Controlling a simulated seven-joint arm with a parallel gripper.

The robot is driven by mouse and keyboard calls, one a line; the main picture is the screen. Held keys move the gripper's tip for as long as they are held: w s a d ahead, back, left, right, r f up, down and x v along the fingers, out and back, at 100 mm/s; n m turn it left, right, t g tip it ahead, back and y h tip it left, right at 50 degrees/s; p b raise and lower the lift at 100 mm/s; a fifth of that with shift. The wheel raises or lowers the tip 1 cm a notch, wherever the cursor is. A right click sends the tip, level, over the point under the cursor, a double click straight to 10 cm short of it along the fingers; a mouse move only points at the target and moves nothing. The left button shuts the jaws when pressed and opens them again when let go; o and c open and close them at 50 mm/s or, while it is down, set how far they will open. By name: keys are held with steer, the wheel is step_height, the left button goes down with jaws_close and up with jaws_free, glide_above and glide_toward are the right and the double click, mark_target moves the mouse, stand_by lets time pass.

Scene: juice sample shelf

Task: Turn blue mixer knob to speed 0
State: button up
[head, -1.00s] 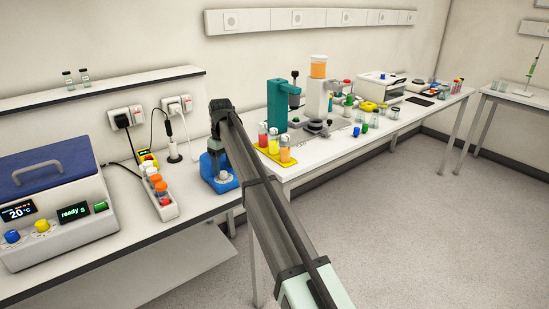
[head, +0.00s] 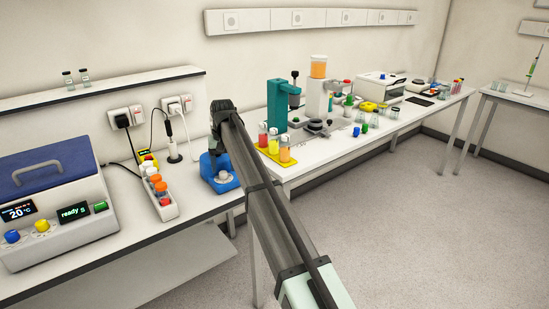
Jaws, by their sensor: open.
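The blue mixer (head: 211,173) stands near the front edge of the left bench, to the right of the white rack. A pale grey round knob (head: 223,176) shows low on its front; any speed mark on it is too small to read. My arm reaches in from the lower right and covers the mixer's right and upper parts. My gripper (head: 216,126) is at the arm's far end, above the mixer in the picture. Its jaws are open, but the fingertips are mostly hidden, and I cannot tell whether they touch the mixer. I see nothing held.
A white rack with coloured-capped vials (head: 165,206) stands left of the mixer. A yellow tray of juice bottles (head: 268,154) and a teal stand (head: 277,105) are to the right. A blue-lidded device (head: 85,228) fills the left bench end. Cables run behind.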

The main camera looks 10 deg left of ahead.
step_height(320, 180, up, 12)
steer(key=d, duration=0.1)
steer(key=w+d+f+m, duration=0.1)
steer(key=w+d+f, duration=0.2)
steer(key=d+f, duration=0.3)
steer(key=w+d+f+m+t+y, duration=0.1)
steer(key=w+d+f, duration=0.3)
steer(key=d, duration=0.6)
steer(key=shift+w+f+m, duration=0.2)
steer(key=shift+f+m, duration=0.5)
steer(key=shift+f, duration=0.2)
steer(key=shift+d, duration=0.1)
step_height(320, 180, up, 10)
steer(key=n+t+y, duration=0.2)
steer(key=n, duration=0.7)
glide_above(226, 172)
steer(key=s+d, duration=0.4)
steer(key=x, duration=1.3)
steer(key=shift+w+a+f, duration=0.1)
steer(key=shift+w+a, duration=0.05)
steer(key=shift+w, duration=0.05)
